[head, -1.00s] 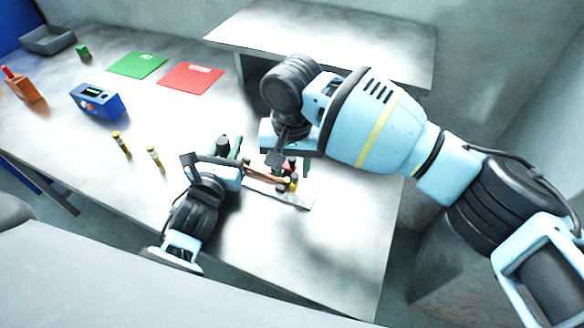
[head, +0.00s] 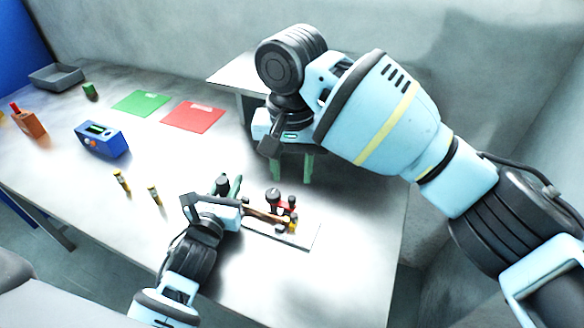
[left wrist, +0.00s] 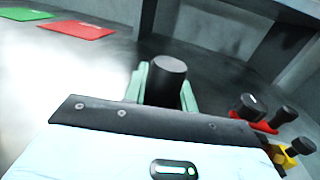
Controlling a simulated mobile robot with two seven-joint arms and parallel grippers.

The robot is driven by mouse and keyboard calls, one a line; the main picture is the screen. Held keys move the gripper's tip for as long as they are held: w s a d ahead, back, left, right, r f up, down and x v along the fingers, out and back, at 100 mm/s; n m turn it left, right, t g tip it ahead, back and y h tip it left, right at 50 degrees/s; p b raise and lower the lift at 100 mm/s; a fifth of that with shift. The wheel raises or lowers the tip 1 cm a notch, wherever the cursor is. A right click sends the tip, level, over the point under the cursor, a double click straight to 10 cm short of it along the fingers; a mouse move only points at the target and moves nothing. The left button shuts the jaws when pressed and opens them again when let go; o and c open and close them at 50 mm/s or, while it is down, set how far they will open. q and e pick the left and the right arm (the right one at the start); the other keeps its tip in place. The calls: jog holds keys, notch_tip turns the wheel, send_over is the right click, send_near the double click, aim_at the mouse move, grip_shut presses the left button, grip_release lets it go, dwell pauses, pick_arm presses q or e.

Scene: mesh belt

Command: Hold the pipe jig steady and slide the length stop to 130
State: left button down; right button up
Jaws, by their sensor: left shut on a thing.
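The pipe jig has a pale base plate (head: 305,238) at the table's front right, with a brown pipe (head: 262,215) along it. A red block (head: 287,206) with a black knob (head: 273,194) sits on the jig, and yellow parts (head: 292,223) with dark knobs are near its right end. Which one is the length stop, and any scale marks, I cannot tell. My left gripper (head: 229,184) is shut on a black post (left wrist: 168,75) at the jig's left end. My right gripper (head: 293,168) is open and empty, above and behind the jig.
A blue device (head: 102,139), an orange item (head: 28,121), green (head: 141,103) and red mats (head: 193,117) and a grey tray (head: 56,77) lie farther left. The table's front right is clear.

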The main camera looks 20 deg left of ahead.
pick_arm(q)
jog(key=c, duration=1.1)
grip_release()
jog(key=shift+o, duration=0.2)
jog(key=s, duration=1.2)
jog(key=shift+d, duration=0.3)
jog(key=shift+s, duration=0.1)
